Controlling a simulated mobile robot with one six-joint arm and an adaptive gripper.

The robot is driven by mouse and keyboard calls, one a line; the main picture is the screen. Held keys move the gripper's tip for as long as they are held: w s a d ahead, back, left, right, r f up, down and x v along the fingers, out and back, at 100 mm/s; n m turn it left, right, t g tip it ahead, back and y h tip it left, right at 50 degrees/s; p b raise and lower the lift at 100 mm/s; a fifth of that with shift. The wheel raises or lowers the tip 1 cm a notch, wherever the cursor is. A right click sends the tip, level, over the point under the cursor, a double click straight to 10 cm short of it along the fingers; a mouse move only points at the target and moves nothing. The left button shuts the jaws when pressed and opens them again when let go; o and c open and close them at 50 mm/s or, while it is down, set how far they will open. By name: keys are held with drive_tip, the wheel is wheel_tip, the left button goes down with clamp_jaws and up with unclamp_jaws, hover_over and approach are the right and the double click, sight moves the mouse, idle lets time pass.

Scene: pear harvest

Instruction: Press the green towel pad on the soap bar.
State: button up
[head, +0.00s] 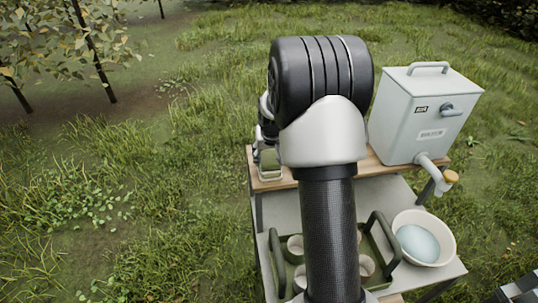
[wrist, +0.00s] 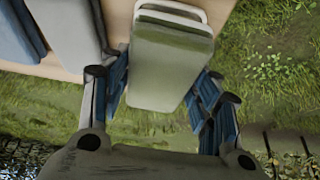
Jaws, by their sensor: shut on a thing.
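In the wrist view, my gripper (wrist: 160,88) has its blue-padded fingers on either side of the near end of a flat green towel pad (wrist: 170,65). It is shut on the pad. The pad's far end lies at a pale, white-rimmed dish (wrist: 172,18) on the wooden shelf. I make out no soap bar; it may be hidden under the pad. I cannot tell whether the pad touches anything below.
Below are a white bowl (head: 449,252) holding a pale blue rounded thing (head: 417,243) and a dark-handled green tray (head: 278,262) with cups. Grass lies to the left.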

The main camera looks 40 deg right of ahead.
sight(269, 155)
drive_tip(key=shift+r+p, duration=1.85)
drive_tip(key=shift+r, duration=1.5)
